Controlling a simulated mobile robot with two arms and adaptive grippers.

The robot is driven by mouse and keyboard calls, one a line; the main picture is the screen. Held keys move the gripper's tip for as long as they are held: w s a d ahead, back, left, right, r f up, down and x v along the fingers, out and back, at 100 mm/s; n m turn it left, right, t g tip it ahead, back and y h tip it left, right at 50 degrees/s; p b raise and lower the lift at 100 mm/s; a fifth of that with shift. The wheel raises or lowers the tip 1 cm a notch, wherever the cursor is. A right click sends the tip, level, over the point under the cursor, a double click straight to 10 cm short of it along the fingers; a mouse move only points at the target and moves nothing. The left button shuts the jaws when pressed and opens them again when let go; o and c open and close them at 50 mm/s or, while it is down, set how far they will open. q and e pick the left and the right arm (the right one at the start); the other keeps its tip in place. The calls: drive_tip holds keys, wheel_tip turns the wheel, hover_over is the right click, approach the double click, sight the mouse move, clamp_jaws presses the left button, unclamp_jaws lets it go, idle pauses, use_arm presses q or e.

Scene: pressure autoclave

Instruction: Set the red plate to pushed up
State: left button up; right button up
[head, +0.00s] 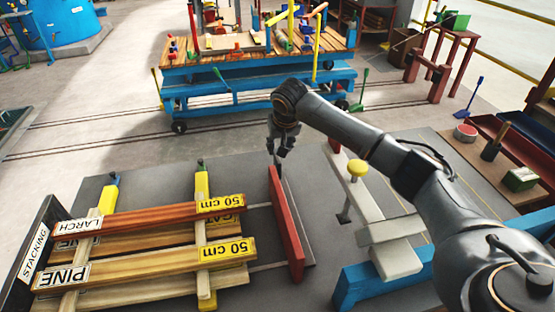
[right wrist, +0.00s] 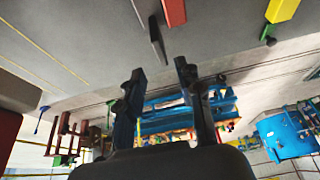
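The red plate (head: 286,225) is a long narrow board on the grey bench in the head view, right of the stacked planks. Its end also shows at the top of the right wrist view (right wrist: 174,12). A thin dark lever (right wrist: 157,40) hangs beside that end. My right gripper (head: 281,146) is just beyond the plate's far end, pointing down. In the right wrist view its two fingers (right wrist: 158,75) are spread, with the lever's tip near the gap between them; I cannot tell whether they touch. My left gripper is not in view.
Wooden planks marked LARCH and PINE (head: 150,262) lie across yellow-ended supports at left. A white frame with a yellow knob (head: 357,169) stands right of the plate. A blue cart (head: 255,85) with tools is behind. Open floor (head: 110,100) lies at left.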

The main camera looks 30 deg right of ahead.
sight(278, 159)
drive_tip(key=x, duration=0.9)
drive_tip(key=shift+w+f, duration=0.1)
drive_tip(key=shift+f, duration=0.15)
drive_tip(key=shift+c, duration=0.4)
clamp_jaws()
